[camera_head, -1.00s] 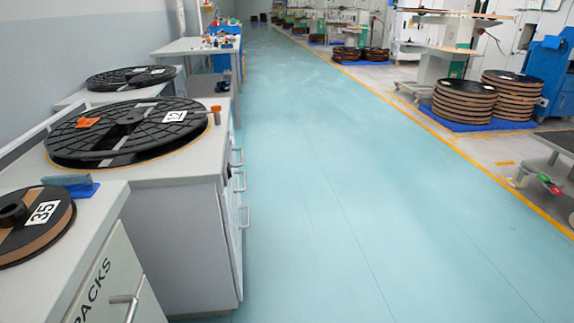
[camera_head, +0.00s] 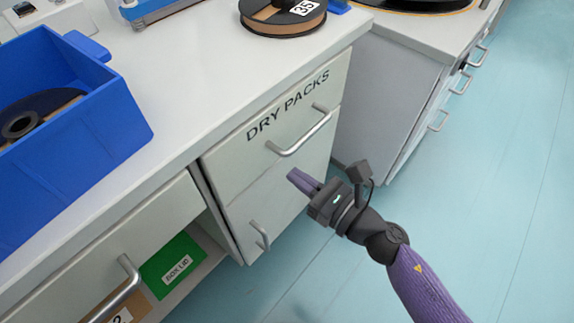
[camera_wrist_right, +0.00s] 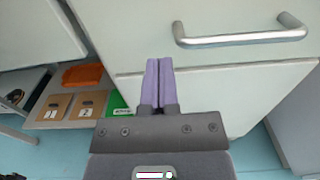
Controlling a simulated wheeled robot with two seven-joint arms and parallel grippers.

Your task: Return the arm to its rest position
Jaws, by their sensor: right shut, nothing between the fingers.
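My right gripper (camera_head: 299,179) comes in from the lower right in the head view, in front of the cabinet with the drawer marked DRY PACKS (camera_head: 288,103). Its purple fingers also show in the right wrist view (camera_wrist_right: 159,80), pressed together with nothing between them. It is below the silver drawer handle (camera_head: 302,132), which shows at the upper right of the wrist view (camera_wrist_right: 240,40). The drawer looks shut. Whether the fingertips touch the cabinet front is not clear. My left gripper is out of view.
A blue bin (camera_head: 88,140) holding a reel stands on the counter (camera_head: 205,65). A reel marked 35 (camera_head: 268,20) lies at the back. Below, a green box marked BOX LID (camera_head: 174,266) sits in an open compartment. Blue floor (camera_head: 495,230) is clear on the right.

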